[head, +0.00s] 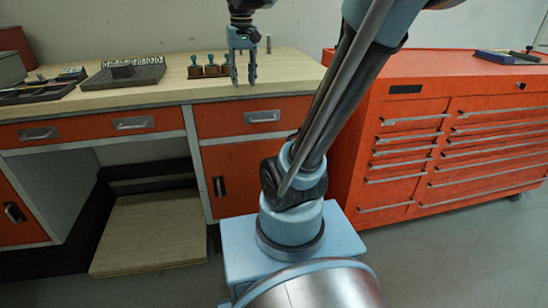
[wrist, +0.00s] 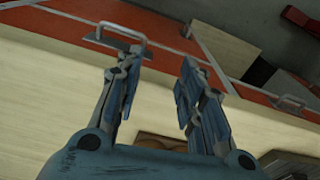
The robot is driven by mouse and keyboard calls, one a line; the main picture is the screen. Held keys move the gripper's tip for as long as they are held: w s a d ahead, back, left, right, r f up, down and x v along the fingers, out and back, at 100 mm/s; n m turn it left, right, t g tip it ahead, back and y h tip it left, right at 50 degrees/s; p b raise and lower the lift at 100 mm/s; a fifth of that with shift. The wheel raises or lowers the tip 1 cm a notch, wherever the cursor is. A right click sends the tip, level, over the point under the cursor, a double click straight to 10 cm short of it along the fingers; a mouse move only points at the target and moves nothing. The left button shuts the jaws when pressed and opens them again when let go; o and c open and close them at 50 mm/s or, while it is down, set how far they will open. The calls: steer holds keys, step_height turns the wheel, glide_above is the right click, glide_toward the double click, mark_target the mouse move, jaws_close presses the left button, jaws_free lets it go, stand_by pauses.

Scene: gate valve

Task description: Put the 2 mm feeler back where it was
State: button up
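My gripper (head: 244,82) hangs over the front edge of the wooden bench, pointing down, with its two fingers apart. In the wrist view my gripper (wrist: 156,62) also shows open, with nothing visible between the fingers. I cannot make out which item is the 2 mm feeler.
A small upright grey cylinder (head: 269,44) stands behind and right of my gripper. A dark tray (head: 36,93) lies at the bench's left. The bench (head: 172,91) has bare wood between the slotted tray and blocks. A red tool cabinet (head: 430,100) stands at the right.

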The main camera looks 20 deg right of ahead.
steer(key=s+d+f, duration=0.3)
steer(key=s+f, duration=0.4)
steer(key=f, duration=0.4)
steer(key=s+d+f+t, duration=0.1)
steer(key=s+d+f, duration=0.2)
steer(key=s+f, duration=0.5)
step_height(320, 180, down, 3)
steer(key=shift+s+d+f+m, duration=0.15)
steer(key=shift+s+d+m, duration=0.1)
steer(key=shift+m, duration=0.15)
steer(key=shift+w+f, duration=0.2)
steer(key=shift+w, duration=0.3)
